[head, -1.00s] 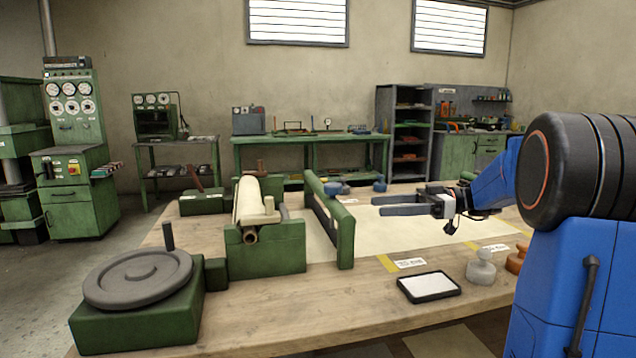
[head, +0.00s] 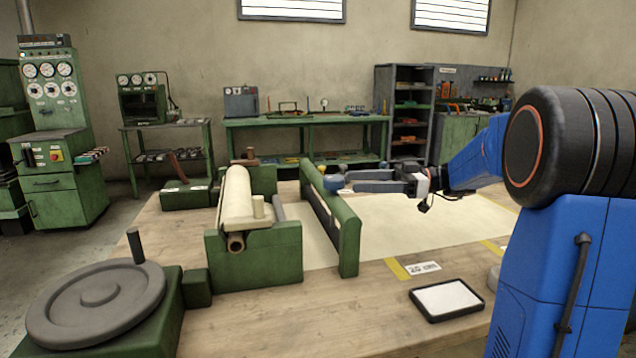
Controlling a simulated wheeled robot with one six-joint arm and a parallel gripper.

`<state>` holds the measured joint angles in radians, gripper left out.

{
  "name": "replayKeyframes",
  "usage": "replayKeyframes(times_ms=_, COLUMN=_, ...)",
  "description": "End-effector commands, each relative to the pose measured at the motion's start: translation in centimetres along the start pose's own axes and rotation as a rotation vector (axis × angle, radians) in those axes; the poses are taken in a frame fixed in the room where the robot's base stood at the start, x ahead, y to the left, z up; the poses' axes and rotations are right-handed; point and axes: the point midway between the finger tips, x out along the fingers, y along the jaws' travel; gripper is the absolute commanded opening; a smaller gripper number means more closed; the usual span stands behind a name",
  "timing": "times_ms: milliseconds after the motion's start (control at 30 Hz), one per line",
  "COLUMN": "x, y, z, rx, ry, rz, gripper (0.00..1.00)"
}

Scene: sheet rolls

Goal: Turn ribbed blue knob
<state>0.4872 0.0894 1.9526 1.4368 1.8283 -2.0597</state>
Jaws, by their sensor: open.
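A small blue knob (head: 334,182) shows at the far end of the green bar (head: 330,222), on the work table (head: 350,305). Its ribs are too small to make out, and its right side is close to my fingers in the picture. My gripper (head: 352,181) is open, with its two grey fingers pointing left towards the knob. I see nothing between the fingers. I cannot tell whether they touch the knob. The second blue knob seen earlier is hidden or not clear behind the gripper.
A cream sheet roll (head: 236,200) lies in a green stand (head: 255,258) left of the bar. A grey handwheel (head: 95,302) stands at front left. A cream sheet (head: 420,222) covers the table under my arm. A black-framed tablet (head: 446,299) lies at front right.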

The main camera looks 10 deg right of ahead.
Motion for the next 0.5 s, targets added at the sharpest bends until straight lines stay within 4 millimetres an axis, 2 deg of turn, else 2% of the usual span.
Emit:
replayKeyframes(times_ms=100, x=2.2, y=-0.1, z=0.0, rx=0.0, ry=-0.001, rz=-0.004, gripper=0.6)
replayKeyframes(times_ms=500, x=8.6, y=-0.1, z=0.0, rx=0.0, ry=-0.001, rz=-0.002, gripper=0.6)
